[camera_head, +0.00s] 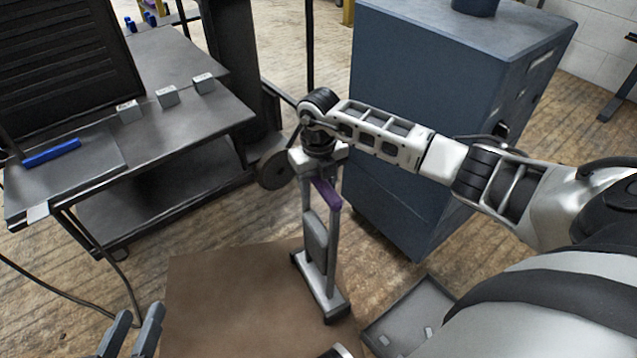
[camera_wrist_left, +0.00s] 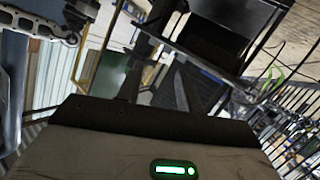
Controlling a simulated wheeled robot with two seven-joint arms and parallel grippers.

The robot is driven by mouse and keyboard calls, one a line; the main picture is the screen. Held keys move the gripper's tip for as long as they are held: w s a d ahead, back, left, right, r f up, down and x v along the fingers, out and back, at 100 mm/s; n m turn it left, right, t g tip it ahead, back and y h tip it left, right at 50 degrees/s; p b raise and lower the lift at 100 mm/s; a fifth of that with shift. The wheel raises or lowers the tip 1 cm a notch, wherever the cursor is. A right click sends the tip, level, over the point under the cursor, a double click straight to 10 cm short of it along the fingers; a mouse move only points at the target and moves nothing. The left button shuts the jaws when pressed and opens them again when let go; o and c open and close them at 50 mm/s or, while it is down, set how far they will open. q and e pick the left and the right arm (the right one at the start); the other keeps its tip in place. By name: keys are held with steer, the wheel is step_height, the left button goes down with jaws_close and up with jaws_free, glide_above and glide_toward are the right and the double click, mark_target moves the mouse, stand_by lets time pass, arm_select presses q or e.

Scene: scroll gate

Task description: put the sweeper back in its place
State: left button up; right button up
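I cannot tell for certain which thing is the sweeper. A blue bar (camera_head: 52,153) lies on the left bench. A grey two-post stand (camera_head: 318,285) with a grey block between its posts stands upright by the brown board. A purple piece (camera_head: 327,193) sits near the stand's top. My right gripper (camera_head: 318,158) points down at the top of this stand; its fingers are not clear, so its grip cannot be told. My left gripper (camera_head: 138,322) is at the bottom left, its two fingers apart with nothing seen between them.
The dark bench (camera_head: 190,124) at left carries several small grey blocks (camera_head: 167,97) and a black slatted panel (camera_head: 65,60). A large blue cabinet (camera_head: 440,90) stands behind my right arm. A grey tray (camera_head: 385,325) holds small pieces.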

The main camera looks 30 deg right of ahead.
steer(key=shift+s+f, duration=0.1)
steer(key=shift+f, duration=0.1)
step_height(320, 180, up, 7)
steer(key=shift+f+p, duration=0.15)
steer(key=shift+p, duration=1.05)
arm_select(q)
steer(key=shift+a+f+g+y+p, duration=0.35)
steer(key=shift+f+g+p, duration=0.15)
steer(key=shift+p, duration=0.1)
steer(key=shift+a+f+g+y+p, duration=0.3)
steer(key=shift+f+g+y+p, duration=0.1)
steer(key=shift+f+p, duration=0.15)
arm_select(e)
step_height(320, 180, up, 10)
steer(key=shift+f, duration=0.2)
